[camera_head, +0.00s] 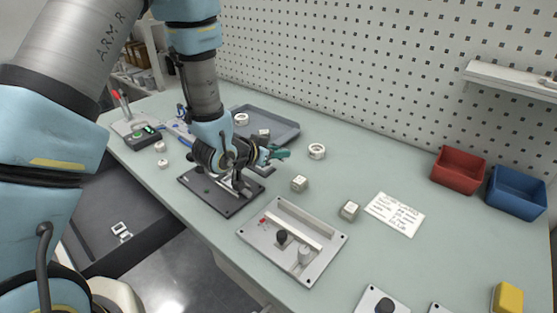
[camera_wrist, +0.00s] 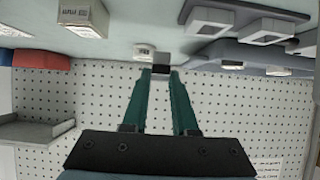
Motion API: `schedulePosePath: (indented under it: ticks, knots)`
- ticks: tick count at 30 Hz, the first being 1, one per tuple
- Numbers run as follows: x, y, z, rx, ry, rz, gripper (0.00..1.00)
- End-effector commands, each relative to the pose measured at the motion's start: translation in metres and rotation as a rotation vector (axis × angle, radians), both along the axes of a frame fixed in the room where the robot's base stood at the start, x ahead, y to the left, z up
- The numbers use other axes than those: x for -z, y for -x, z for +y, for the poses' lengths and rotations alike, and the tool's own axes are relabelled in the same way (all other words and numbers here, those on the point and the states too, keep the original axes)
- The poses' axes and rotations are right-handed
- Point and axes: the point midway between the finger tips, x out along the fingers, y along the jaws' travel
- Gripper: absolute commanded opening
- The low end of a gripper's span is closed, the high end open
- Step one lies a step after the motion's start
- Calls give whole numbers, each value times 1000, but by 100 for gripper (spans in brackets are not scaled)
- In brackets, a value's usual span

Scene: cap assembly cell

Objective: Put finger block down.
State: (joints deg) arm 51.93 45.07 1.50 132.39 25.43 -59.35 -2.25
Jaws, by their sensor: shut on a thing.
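My gripper (camera_wrist: 162,74) has green fingers, which close on a small grey block, the finger block (camera_wrist: 162,58), at their tips in the wrist view. The block's dark end faces the camera. In the head view my gripper (camera_head: 279,153) is over the table, between the dark plate and the grey tray, with its fingers pointing right. The held block cannot be made out there. I cannot tell whether the block touches a surface.
A grey tray (camera_head: 285,130) lies behind my gripper and a dark plate (camera_head: 228,203) in front. Two small blocks, one nearer (camera_head: 299,184) and one farther right (camera_head: 349,210), stand near a silver fixture plate (camera_head: 322,246). Red (camera_head: 458,170) and blue (camera_head: 516,192) bins stand by the pegboard.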

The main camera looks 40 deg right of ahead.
Motion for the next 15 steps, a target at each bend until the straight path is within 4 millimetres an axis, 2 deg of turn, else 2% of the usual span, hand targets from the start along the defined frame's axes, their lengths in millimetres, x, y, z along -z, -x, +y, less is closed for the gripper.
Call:
schedulePosePath:
  ticks: [9,15]
  knots:
    - [33,1,0,2,-2,1,0]
    - [36,0,0,0,1,-1,0]
